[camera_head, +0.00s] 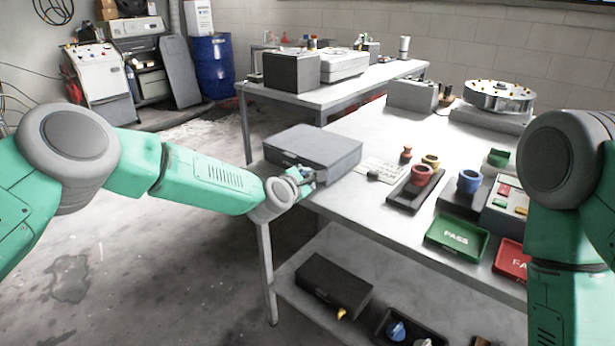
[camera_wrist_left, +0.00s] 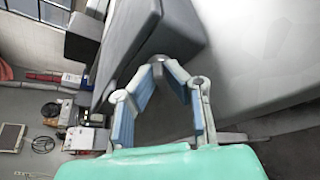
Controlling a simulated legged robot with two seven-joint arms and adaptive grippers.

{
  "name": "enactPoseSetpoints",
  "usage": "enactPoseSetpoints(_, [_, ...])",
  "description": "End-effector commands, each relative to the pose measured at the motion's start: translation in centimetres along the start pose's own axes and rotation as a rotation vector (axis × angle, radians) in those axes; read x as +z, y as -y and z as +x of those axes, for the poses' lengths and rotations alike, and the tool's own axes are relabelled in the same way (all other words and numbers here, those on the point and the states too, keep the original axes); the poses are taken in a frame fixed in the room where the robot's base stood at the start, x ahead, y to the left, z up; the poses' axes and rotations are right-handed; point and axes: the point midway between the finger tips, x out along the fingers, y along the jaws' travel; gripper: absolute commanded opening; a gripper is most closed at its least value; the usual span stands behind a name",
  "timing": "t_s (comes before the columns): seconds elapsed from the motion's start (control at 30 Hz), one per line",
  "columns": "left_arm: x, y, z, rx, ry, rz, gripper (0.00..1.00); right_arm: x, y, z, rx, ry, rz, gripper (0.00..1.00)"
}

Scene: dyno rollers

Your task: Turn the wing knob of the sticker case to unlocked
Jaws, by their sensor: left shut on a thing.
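The dark grey sticker case (camera_head: 318,146) lies closed at the left end of the workbench. It also shows in the left wrist view (camera_wrist_left: 185,35), tilted across the top. My left gripper (camera_head: 305,177) is at the case's front face. In the left wrist view, the blue-padded fingers of this gripper (camera_wrist_left: 159,68) come together at a small grey knob (camera_wrist_left: 159,58) on the case front and are shut on it. The fingers hide most of the knob, so I cannot tell which way its wings point. My right arm is at the right edge; its gripper is out of view.
Right of the case lie a white card (camera_head: 382,169), a dark tray (camera_head: 409,192) with a red ring, a green PASS tray (camera_head: 457,238) and a red tray (camera_head: 511,260). A lower shelf (camera_head: 385,285) holds a dark box (camera_head: 333,284). Floor left of the bench is clear.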

Motion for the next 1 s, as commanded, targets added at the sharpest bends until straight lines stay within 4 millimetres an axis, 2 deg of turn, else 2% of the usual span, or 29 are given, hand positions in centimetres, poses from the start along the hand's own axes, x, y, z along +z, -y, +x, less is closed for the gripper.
enactPoseSetpoints(0.3, [0.2, 0.4, 0.2, 0.128, 0.006, 0.297, 0.00, 0.2, 0.0, 3.0, 0.000, 0.000, 0.000, 0.00])
enactPoseSetpoints(0.63, [0.4, 0.2, 0.2, 0.143, 0.005, 0.333, 0.00, 0.2, 0.0, 3.0, 0.000, 0.000, 0.000, 0.00])
enactPoseSetpoints(0.7, [0.5, 0.2, 0.2, 0.143, 0.006, 0.333, 0.26, 0.2, 0.0, 3.0, 0.000, 0.000, 0.000, 0.00])
enactPoseSetpoints(1.0, [0.3, 0.4, 0.1, 0.139, 0.005, 0.331, 0.28, 0.2, 0.0, 3.0, 0.000, 0.000, 0.000, 0.00])
